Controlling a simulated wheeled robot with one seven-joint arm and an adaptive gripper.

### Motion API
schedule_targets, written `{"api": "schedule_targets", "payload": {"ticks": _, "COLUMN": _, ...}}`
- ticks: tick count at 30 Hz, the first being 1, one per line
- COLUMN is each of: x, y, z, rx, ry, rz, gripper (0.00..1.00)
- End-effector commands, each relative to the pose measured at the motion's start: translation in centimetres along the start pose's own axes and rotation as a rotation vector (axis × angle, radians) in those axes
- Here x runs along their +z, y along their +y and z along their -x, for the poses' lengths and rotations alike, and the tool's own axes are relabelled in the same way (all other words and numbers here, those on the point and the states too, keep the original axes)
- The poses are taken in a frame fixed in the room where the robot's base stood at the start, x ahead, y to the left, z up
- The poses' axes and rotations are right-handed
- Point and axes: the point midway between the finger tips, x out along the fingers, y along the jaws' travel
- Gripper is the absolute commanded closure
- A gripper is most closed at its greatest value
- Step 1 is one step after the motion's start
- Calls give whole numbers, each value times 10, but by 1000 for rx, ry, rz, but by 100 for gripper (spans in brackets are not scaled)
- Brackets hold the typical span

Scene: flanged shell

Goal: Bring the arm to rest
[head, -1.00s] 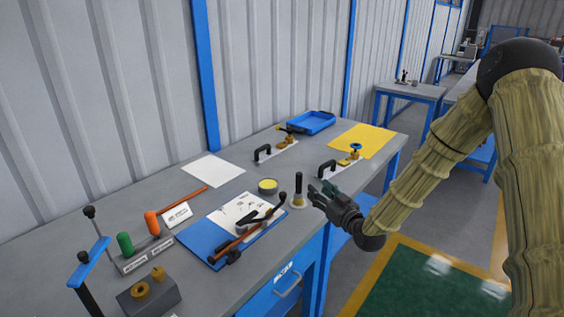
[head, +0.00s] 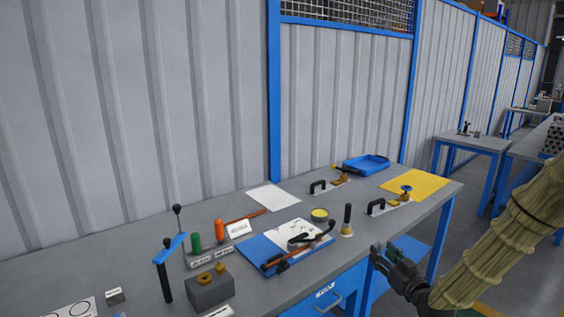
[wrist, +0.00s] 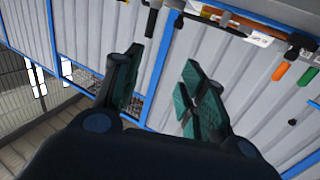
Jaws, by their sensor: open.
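My gripper (head: 384,256) hangs in the air just off the front edge of the grey workbench (head: 120,262) in the head view, at the lower right. Its fingers are apart, and nothing shows between them. In the wrist view my gripper (wrist: 160,85) shows its two green-padded fingers spread, with the corrugated wall behind them. My arm, in a tan ribbed sleeve, runs from the gripper to the right edge of the head view.
On the bench are a blue clipboard (head: 257,252), a black upright handle (head: 347,217), two black-handled valve pieces, a blue tray (head: 366,165) and a yellow sheet (head: 415,184). A grey block (head: 210,290) stands near the front. More blue-legged tables stand at the back right.

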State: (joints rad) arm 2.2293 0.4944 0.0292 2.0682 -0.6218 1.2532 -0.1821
Motion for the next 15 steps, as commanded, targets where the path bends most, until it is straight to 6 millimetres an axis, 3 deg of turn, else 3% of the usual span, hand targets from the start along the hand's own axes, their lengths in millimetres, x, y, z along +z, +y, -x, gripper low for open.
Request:
{"api": "schedule_targets", "payload": {"ticks": 3, "x": 23, "y": -19, "z": 0, "rx": -14, "ry": -55, "rz": -12, "gripper": 59}}
{"api": "schedule_targets", "payload": {"ticks": 8, "x": 55, "y": -34, "z": 10, "rx": -15, "ry": -139, "rz": -33, "gripper": 59}}
{"api": "schedule_targets", "payload": {"ticks": 15, "x": 122, "y": -60, "z": 42, "rx": -3, "ry": -319, "rz": -76, "gripper": 59}}
